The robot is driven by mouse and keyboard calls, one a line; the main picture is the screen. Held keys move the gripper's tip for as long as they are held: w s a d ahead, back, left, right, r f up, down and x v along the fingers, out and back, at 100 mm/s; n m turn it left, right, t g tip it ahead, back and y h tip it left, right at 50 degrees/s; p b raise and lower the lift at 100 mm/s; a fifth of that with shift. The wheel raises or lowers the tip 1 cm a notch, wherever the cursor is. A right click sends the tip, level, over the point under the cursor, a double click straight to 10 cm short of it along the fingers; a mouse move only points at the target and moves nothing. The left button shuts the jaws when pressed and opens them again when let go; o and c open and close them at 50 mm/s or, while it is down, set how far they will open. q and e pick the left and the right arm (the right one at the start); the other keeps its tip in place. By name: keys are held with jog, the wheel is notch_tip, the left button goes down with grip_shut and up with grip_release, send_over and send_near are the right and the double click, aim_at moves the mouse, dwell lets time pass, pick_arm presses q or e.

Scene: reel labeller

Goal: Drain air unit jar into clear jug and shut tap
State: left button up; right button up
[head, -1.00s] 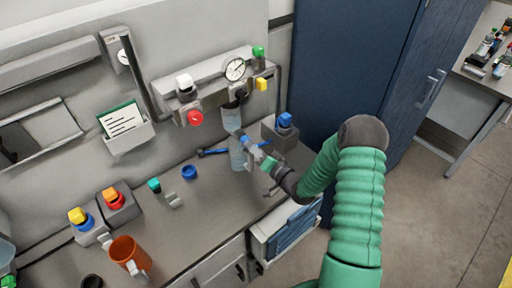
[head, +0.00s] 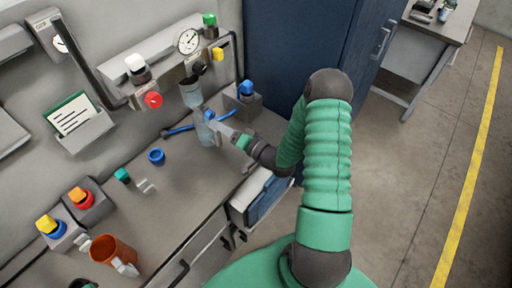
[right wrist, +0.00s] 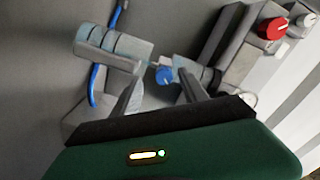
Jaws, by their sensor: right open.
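The air unit's clear jar (head: 190,93) hangs under the unit with the round gauge (head: 188,41). The clear jug (head: 207,133) stands below the jar on the bench, partly hidden by my gripper. In the right wrist view the jug (right wrist: 112,44) lies at left and the jar (right wrist: 186,70) at right. A small blue tap (right wrist: 164,74) shows between them. My right gripper (head: 212,120) is open, its fingers (right wrist: 160,84) on either side of the tap in that view; contact cannot be told.
A blue-handled tool (head: 180,130) lies behind the jug. A grey box with a blue knob (head: 245,95) stands to the right. A blue ring (head: 156,156), an orange mug (head: 110,252) and coloured-knob boxes (head: 88,198) occupy the bench at left. A blue cabinet (head: 300,50) stands behind my arm.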

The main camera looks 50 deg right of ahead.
jog(key=s+d, duration=0.1)
jog(key=s, duration=1.3)
jog(key=shift+s+d+f, duration=0.2)
jog(key=shift+s+d, duration=0.05)
jog(key=shift+d, duration=0.15)
jog(key=shift+d+p, duration=0.1)
jog(key=shift+p, duration=0.25)
